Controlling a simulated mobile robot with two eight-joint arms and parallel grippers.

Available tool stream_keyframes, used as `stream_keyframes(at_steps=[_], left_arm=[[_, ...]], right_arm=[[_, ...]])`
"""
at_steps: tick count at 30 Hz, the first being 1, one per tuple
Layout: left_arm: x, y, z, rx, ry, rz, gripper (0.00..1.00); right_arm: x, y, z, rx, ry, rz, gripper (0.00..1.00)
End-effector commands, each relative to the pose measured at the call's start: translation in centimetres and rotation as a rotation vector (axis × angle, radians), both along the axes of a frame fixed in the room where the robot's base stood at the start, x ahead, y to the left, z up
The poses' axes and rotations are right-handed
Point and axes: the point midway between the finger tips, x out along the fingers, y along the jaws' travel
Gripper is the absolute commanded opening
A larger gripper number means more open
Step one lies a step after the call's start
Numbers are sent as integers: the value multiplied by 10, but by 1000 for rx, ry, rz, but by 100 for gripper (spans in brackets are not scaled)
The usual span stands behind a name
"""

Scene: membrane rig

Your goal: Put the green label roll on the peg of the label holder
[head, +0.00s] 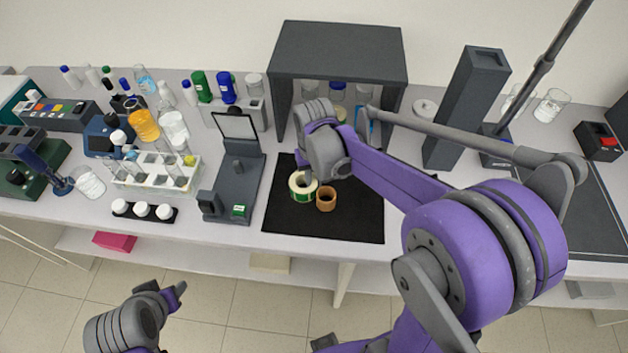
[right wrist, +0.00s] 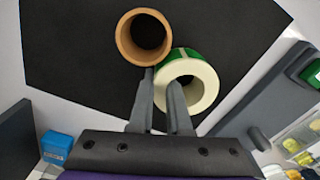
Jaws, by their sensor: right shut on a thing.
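The green label roll (head: 303,187), a white ring with a green outer band, is on the black mat (head: 350,222). My right gripper (head: 306,178) is shut on its wall; in the right wrist view (right wrist: 160,85) one finger is in the hole of the green roll (right wrist: 204,86) and the other is outside. A grey stand (head: 220,208) left of the mat looks like the label holder; its short upright post (head: 237,166) also shows in the right wrist view (right wrist: 258,138). My left gripper (head: 172,292) is low at the front, its jaws unclear.
A brown roll (head: 326,199) stands close beside the green roll on the mat. A grey open-fronted housing (head: 338,55) is behind the mat. A tube rack (head: 160,180) and a row of white caps (head: 143,210) are left of the stand. The mat's front is clear.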

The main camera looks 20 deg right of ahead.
Motion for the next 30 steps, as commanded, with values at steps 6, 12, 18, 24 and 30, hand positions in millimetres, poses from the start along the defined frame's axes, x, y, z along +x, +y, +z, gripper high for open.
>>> stream_keyframes(at_steps=[6, 12, 18, 24, 30], left_arm=[[0, 0, 0, 0, 0, 0, 50], [-2, 0, -5, 0, 4, 0, 50], [-2, 0, -3, 0, 3, 0, 50], [-2, 0, -3, 0, 3, 0, 50], [1, 0, 2, 0, -2, 0, 50]], right_arm=[[0, 0, -2, 0, 0, 0, 0], [0, 0, -7, 0, 1, 0, 0], [0, 0, -5, 0, 0, 0, 45], [0, 0, -5, 0, 0, 0, 45], [0, 0, 6, 0, -1, 0, 45]])
